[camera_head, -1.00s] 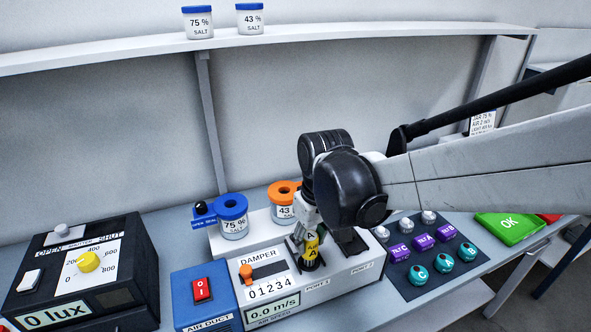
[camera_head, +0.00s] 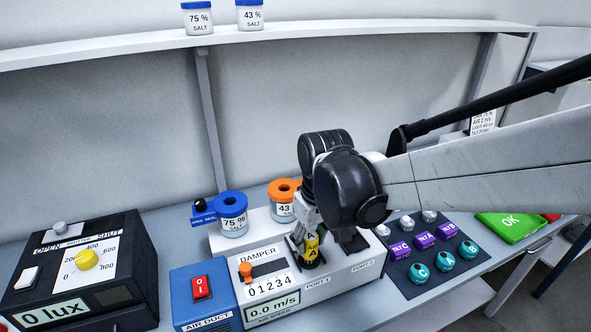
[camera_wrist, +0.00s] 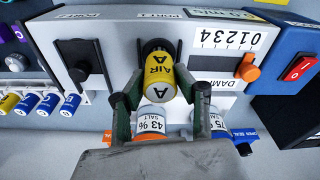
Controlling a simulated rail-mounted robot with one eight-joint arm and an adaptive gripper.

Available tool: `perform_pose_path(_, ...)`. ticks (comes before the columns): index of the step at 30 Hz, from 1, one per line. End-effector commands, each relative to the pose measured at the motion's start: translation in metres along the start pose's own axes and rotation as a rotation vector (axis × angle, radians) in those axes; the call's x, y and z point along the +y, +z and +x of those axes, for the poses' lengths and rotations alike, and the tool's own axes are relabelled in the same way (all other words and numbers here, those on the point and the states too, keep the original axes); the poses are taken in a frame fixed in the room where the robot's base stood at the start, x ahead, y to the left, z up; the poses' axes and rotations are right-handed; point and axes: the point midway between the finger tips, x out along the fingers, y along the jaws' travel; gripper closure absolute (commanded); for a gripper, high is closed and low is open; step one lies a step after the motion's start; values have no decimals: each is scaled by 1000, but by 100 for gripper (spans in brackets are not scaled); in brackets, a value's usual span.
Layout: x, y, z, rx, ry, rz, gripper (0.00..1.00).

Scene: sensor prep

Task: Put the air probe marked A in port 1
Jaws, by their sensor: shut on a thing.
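The air probe marked A (camera_head: 311,249), yellow with a white end and black lettering, stands roughly upright at port 1 of the white air duct box (camera_head: 282,310). My gripper (camera_head: 310,241) is shut on it from above. In the wrist view the probe (camera_wrist: 160,76) lies between my gripper's fingers (camera_wrist: 160,92), its dark tip at the round port 1 (camera_wrist: 155,46). The tip overlaps the port; how deep it sits I cannot tell. The port 1 label (camera_head: 317,281) is on the box's front edge. The air speed display (camera_head: 272,307) reads 0.0 m/s.
A dark piece (camera_head: 353,241) stands at port 2. Salt jars with blue (camera_head: 233,220) and orange (camera_head: 283,203) rings stand behind. An orange damper lever (camera_head: 246,271) and red switch (camera_head: 202,287) are left; a dark rack (camera_head: 429,255) of probes is right.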

Motion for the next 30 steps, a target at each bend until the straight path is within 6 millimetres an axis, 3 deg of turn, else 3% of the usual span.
perform_pose_path(30,0,1,8,0,0,0,100)
